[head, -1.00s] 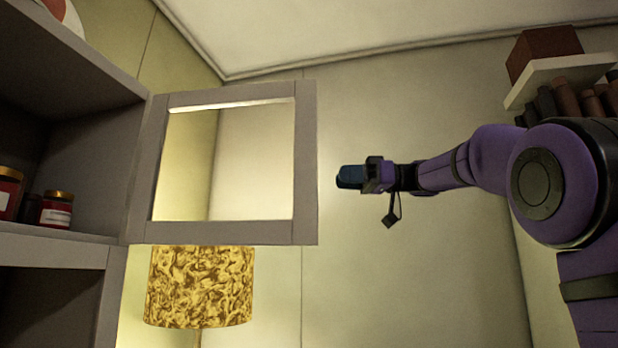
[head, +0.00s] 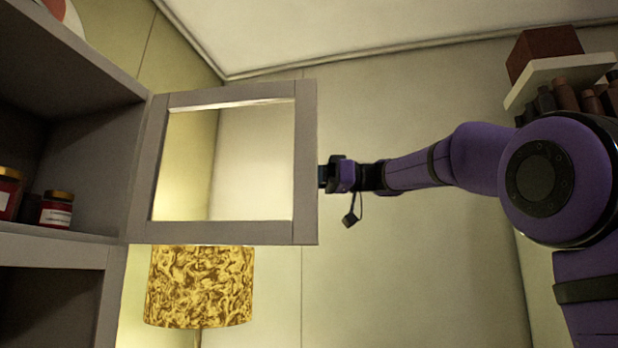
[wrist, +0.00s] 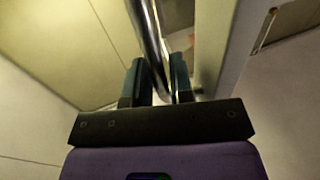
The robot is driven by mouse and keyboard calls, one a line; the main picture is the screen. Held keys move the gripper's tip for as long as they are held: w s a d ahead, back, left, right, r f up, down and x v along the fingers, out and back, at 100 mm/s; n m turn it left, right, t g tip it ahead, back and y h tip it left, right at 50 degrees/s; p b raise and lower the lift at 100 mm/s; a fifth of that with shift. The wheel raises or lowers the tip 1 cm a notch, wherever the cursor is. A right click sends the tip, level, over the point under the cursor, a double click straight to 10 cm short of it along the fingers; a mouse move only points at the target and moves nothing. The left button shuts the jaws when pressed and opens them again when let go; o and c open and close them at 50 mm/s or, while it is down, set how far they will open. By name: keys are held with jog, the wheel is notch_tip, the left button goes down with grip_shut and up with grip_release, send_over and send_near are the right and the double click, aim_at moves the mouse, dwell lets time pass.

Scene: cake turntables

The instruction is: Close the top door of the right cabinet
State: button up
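The top cabinet door (head: 306,150) is a grey frame with a clear pane. It stands open, swung out from the cabinet (head: 95,185) on the left. My gripper (head: 323,176) is at the door's free right edge in the head view, its fingertips partly hidden behind the frame. In the wrist view, a shiny metal bar handle (wrist: 148,38) runs down between the two teal fingers of my gripper (wrist: 159,80). The fingers are apart, with a gap beside the bar on the left. The door frame (wrist: 218,45) is just right of them.
Jars (head: 57,210) stand on the cabinet shelf. A lamp with a patterned yellow shade (head: 200,287) is below and behind the door. The wall behind the door is clear.

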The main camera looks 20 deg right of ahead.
grip_shut()
